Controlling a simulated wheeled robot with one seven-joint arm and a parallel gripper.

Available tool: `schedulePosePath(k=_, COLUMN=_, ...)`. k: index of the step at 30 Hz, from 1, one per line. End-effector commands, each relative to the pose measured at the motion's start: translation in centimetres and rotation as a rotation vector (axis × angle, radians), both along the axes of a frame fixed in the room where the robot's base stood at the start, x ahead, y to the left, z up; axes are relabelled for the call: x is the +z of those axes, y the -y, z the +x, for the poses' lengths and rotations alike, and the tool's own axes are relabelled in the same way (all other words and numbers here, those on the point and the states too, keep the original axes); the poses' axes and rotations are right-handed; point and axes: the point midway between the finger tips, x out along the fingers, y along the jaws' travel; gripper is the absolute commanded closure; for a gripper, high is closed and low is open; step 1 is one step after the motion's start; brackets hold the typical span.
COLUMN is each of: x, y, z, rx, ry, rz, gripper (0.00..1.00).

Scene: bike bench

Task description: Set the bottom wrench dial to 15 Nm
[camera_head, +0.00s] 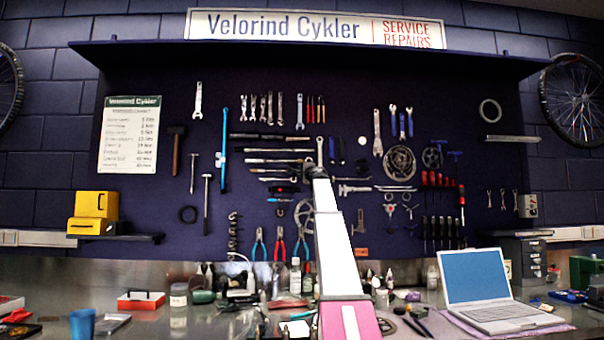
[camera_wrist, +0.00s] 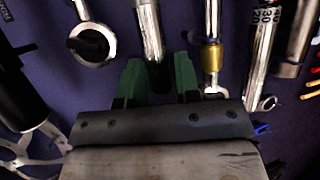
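Several torque wrenches (camera_head: 275,151) hang level in a stack on the dark pegboard, left of my arm in the head view. In the wrist view they run up and down. A chrome shaft (camera_wrist: 149,32) ends behind the green fingers of my gripper (camera_wrist: 158,68). The fingers stand apart, one on each side of its dark lower part; contact is not clear. A wrench with a brass collar (camera_wrist: 212,58) is to the right. Beyond it a wrench shows a numbered scale (camera_wrist: 265,17). In the head view my arm hides the gripper tips. I cannot read any dial setting.
A chrome ring end (camera_wrist: 92,45) lies left of the fingers, and a spidered chainring (camera_wrist: 35,155) lower left. A white chart (camera_head: 130,135) hangs on the board's left. The bench below holds bottles, tools and an open laptop (camera_head: 490,285). Pliers (camera_head: 280,245) hang below the wrenches.

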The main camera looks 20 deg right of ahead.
Motion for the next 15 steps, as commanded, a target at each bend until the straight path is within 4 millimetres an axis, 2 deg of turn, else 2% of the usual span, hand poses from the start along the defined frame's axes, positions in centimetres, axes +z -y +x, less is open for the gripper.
schedulePosePath(k=2, x=-0.02, y=0.00, z=-0.04, rx=0.000, ry=0.000, rz=0.000, gripper=0.70)
schedulePosePath(k=3, x=-0.02, y=0.01, z=-0.04, rx=0.000, ry=0.000, rz=0.000, gripper=0.76)
schedulePosePath(k=5, x=-0.02, y=0.00, z=-0.04, rx=0.000, ry=0.000, rz=0.000, gripper=0.96)
schedulePosePath(k=6, x=-0.02, y=0.00, z=-0.05, rx=0.000, ry=0.000, rz=0.000, gripper=1.00)
schedulePosePath(k=15, x=-0.05, y=0.00, z=-0.06, rx=0.000, ry=0.012, rz=-0.003, gripper=1.00)
